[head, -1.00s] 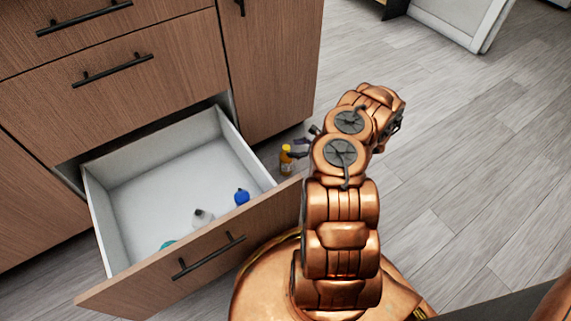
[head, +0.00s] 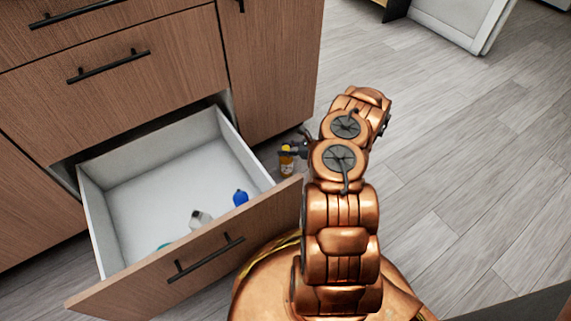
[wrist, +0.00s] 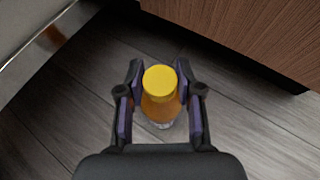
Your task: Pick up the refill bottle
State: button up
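An orange bottle with a yellow cap (head: 286,168) stands on the floor just beyond the open drawer's right end. It fits a refill bottle, but I see no readable label. In the wrist view the bottle (wrist: 160,100) is upright between the fingers of my gripper (wrist: 160,95). One finger is on each side, with narrow gaps showing beside the bottle, so the gripper looks open around it.
The open drawer (head: 98,215) holds a blue bottle (head: 240,198), a white-grey bottle (head: 200,219) and a teal item mostly hidden by the drawer front (head: 190,262). The cabinet (head: 272,75) rises close behind the orange bottle. Floor to the right is clear.

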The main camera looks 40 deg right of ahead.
grip_shut()
dwell(0.4)
